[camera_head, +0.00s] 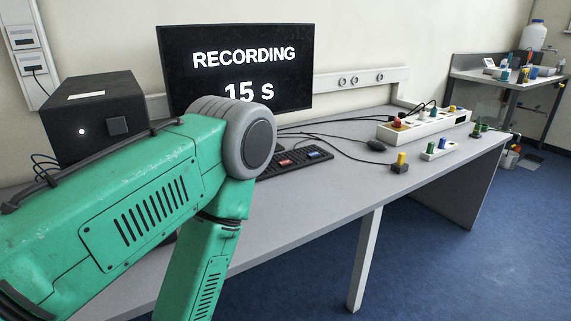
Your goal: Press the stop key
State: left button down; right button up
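A black keyboard (296,160) lies on the grey table (330,195) in front of a monitor. It has a large red key (285,162) and a large blue key (314,155). Their labels are too small to read, so I cannot tell which is the stop key. The monitor (237,70) reads "RECORDING" and "15 s". My green left arm comes in from the left, bends at a grey joint just left of the keyboard and hides its left end. The forearm runs down out of the picture. Neither gripper is in view.
A black box (95,118) with a lit button stands at the left. A mouse (376,145) and cables lie right of the keyboard. A white block with coloured parts (425,124) and smaller fittings (400,164) stand farther right. The table's front edge is clear.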

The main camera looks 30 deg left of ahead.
aim_at(287, 162)
jog(key=i+l+u, duration=0.4)
jog(key=i, duration=0.15)
jog(key=i+l+u, duration=0.35)
jog(key=i, duration=0.2)
jog(key=i+l+u, duration=0.4)
jog(key=l, duration=0.25)
jog(key=i, duration=0.05)
